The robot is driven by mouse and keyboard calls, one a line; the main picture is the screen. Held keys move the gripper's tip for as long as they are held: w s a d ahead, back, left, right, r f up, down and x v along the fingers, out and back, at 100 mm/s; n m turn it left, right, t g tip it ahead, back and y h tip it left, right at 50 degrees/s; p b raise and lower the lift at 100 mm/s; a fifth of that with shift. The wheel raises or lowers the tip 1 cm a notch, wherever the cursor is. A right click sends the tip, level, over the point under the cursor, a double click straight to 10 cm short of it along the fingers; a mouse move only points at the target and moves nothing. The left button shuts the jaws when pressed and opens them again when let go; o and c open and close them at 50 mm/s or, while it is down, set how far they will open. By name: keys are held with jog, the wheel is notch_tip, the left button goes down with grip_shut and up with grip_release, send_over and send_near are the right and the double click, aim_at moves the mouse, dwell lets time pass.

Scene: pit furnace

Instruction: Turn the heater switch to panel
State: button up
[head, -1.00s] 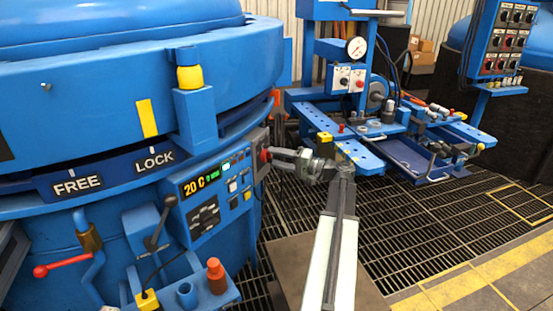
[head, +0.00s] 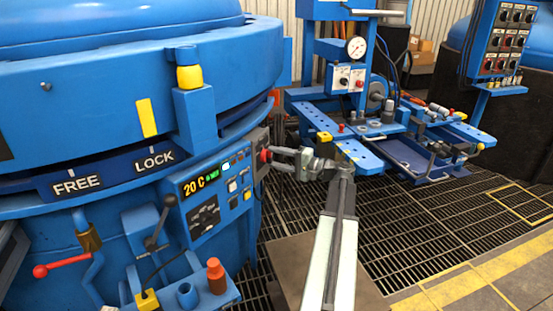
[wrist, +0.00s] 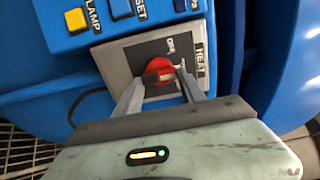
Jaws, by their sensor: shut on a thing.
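The heater switch is a round red knob (wrist: 157,63) on a grey box with a dark plate marked HEAT, seen in the wrist view. A pale mark shows on the knob's face, and a small label above it is hard to read. My gripper (wrist: 161,76) has its two fingers on either side of the knob and is shut on it. In the head view the red knob (head: 264,156) sits at the right side of the furnace's control panel (head: 209,199), partly behind my gripper (head: 272,156).
The blue furnace (head: 120,90) fills the left, with FREE and LOCK labels. A display reads 20 C. Yellow LAMP (wrist: 75,19) and blue RESET buttons lie just above the switch box. A blue workbench (head: 365,158) stands behind my arm.

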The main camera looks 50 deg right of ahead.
jog(key=o, duration=1.4)
jog(key=shift+c, duration=0.2)
jog(key=shift+s, duration=0.1)
jog(key=v, duration=0.7)
jog(key=shift+s+d, duration=0.15)
jog(key=shift+s, duration=0.15)
